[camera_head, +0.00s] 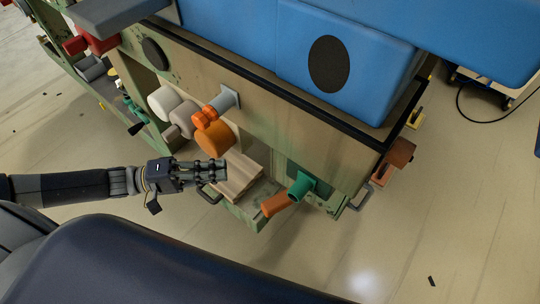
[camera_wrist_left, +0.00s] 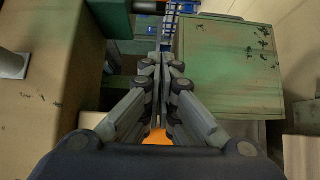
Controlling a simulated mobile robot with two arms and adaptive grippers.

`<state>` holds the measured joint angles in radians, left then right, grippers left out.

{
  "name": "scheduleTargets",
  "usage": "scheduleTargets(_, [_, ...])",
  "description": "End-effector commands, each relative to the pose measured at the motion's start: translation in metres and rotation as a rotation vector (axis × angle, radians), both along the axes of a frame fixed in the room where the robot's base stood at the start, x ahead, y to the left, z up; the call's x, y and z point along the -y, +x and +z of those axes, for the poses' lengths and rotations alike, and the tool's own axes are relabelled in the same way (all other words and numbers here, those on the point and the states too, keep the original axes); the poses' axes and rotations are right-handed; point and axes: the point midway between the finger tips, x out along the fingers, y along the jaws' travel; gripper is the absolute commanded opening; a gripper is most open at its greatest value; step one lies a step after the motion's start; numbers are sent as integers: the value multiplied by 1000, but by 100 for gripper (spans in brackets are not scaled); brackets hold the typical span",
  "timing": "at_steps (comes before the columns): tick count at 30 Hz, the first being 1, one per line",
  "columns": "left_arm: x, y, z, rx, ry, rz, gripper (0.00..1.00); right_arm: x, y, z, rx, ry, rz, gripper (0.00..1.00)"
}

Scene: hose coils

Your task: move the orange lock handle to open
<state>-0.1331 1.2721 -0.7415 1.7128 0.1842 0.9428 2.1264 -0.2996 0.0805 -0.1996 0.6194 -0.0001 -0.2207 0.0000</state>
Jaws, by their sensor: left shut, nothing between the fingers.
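Several orange parts sit on the wooden side of a bench with a blue top. A small orange knob (camera_head: 205,118) is on a grey bracket (camera_head: 229,97), and a larger orange cylinder (camera_head: 213,138) is just below it. Lower right, an orange grip (camera_head: 276,205) sticks out from a green fitting (camera_head: 301,186). I cannot tell for sure which is the lock handle. My left gripper (camera_head: 224,170) is shut and empty, below the orange cylinder and left of the orange grip. In the left wrist view its fingers (camera_wrist_left: 161,65) meet, with a bit of orange (camera_wrist_left: 158,137) behind them.
A wooden block (camera_head: 238,177) on a green drawer-like part is close by the left fingertips. Cream cylinders (camera_head: 164,102) stick out to the upper left. A brown part (camera_head: 399,153) is on the bench's right corner. The floor at lower right is mostly clear.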

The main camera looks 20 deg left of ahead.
Motion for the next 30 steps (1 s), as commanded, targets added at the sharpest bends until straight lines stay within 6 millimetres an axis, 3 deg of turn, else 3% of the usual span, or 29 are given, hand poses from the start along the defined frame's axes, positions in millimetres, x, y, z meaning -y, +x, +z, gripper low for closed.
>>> scheduleTargets(5, [22,11,3,4,-7,-1,0,-1,0,4,0,1,0,50])
scheduleTargets(16, [92,46,4,6,-6,-2,0,-1,0,17,1,1,0,50])
scheduleTargets(21, [106,22,2,-1,-3,-2,0,-1,0,27,1,1,0,50])
scheduleTargets(30, [114,13,0,1,0,-1,0,-1,0,30,1,1,0,50])
